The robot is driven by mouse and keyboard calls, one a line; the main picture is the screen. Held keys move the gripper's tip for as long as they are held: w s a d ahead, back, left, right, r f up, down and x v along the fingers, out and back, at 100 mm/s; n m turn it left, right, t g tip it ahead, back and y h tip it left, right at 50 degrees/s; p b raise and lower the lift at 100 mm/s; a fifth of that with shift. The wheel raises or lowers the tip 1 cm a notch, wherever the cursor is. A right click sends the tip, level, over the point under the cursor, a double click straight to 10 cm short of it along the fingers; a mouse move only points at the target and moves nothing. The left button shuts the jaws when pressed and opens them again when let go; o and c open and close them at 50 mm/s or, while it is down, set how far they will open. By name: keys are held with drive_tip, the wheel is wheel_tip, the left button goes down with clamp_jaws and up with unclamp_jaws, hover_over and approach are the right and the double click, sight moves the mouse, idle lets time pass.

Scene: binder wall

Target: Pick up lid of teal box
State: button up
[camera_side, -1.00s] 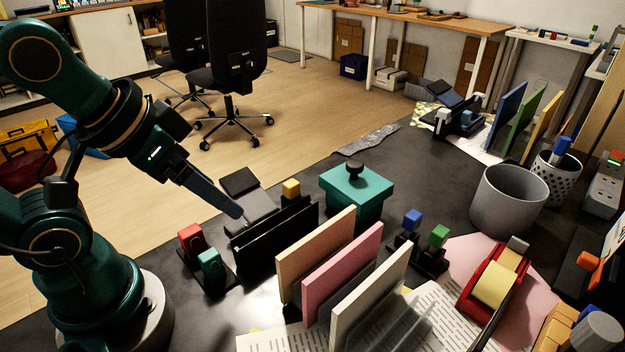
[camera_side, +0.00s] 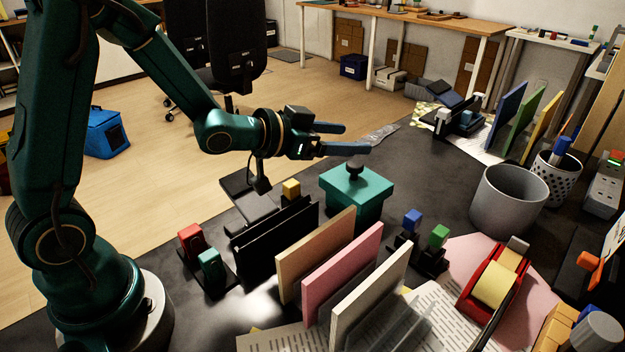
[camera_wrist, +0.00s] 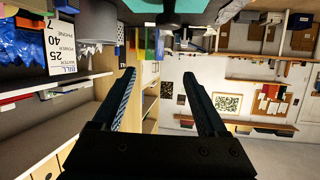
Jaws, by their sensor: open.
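The teal box (camera_side: 364,212) stands upright on the dark tabletop, with its flat teal lid (camera_side: 375,186) on top. A round black knob (camera_side: 355,168) sits at the middle of the lid. My gripper (camera_side: 357,138) is open and empty, held roughly level above the box, its fingertips a little above the knob in the side view. How far behind or in front of the knob they are is hard to tell. In the wrist view my gripper (camera_wrist: 159,73) has both fingers apart with nothing between them. A teal patch, likely the lid (camera_wrist: 150,5), shows at that view's top edge.
Upright black binders (camera_side: 275,245) and tan, pink and white panels (camera_side: 342,272) stand in front of the box. Small blue and green blocks (camera_side: 425,240) are at its right. A grey bin (camera_side: 508,200) stands further right. The tabletop behind the box is mostly clear.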

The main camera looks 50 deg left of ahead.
sight(349, 165)
drive_tip(key=shift+g, duration=0.7)
drive_tip(key=f, duration=0.5)
drive_tip(key=shift+s+a+f, duration=0.15)
drive_tip(key=shift+a, duration=0.25)
drive_tip(key=shift+n, duration=0.3)
drive_tip(key=shift+x, duration=2.5)
drive_tip(key=shift+a+f, duration=0.1)
clamp_jaws()
